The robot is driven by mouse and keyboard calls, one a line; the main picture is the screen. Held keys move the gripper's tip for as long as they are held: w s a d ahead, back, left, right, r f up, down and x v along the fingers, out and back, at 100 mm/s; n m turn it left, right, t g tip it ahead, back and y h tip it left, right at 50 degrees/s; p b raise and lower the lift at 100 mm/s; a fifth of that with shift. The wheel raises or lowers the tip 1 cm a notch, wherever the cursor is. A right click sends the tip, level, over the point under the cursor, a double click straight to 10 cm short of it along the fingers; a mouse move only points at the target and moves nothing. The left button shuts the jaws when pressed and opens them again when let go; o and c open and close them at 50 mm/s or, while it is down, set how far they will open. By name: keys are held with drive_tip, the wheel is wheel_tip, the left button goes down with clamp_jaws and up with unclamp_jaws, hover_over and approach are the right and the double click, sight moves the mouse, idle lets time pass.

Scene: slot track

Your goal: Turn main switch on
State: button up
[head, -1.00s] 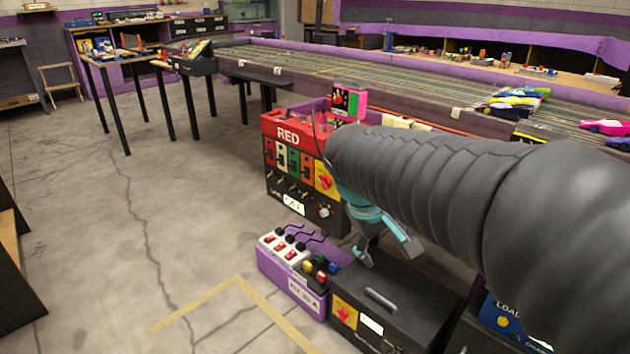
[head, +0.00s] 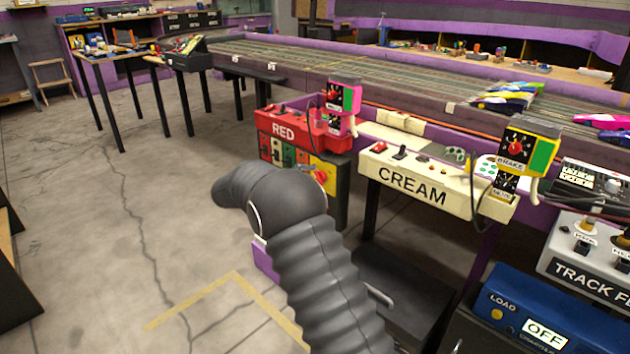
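No control reads clearly as "main" in this view, so I cannot tell which is the main switch. A red rotary knob (head: 320,176) on a yellow plate shows at the right of the red station's front panel, just beyond my arm. My dark ribbed arm rises from the bottom centre and bends left in front of the red station (head: 283,131). My gripper is hidden behind the arm. A black box (head: 415,290) on the floor is partly covered by the arm, and its front is hidden. A purple box (head: 264,262) is almost wholly hidden.
The cream station (head: 412,187) with a brake box (head: 529,145) stands right of the arm. A blue unit (head: 545,316) marked LOAD and OFF is at lower right. The slot track (head: 400,78) runs behind. Floor (head: 130,200) at left is clear.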

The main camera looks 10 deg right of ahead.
drive_tip(key=w+a+f+n+t+h, duration=0.2)
drive_tip(key=w+a+f+t+h, duration=0.25)
drive_tip(key=a+f, duration=0.45)
drive_tip(key=p+x, duration=0.1)
drive_tip(key=x, duration=1.2)
drive_tip(key=shift+w+d+f+g+y, duration=0.25)
drive_tip(key=shift+w+d+g+y, duration=0.1)
drive_tip(key=c, duration=1.2)
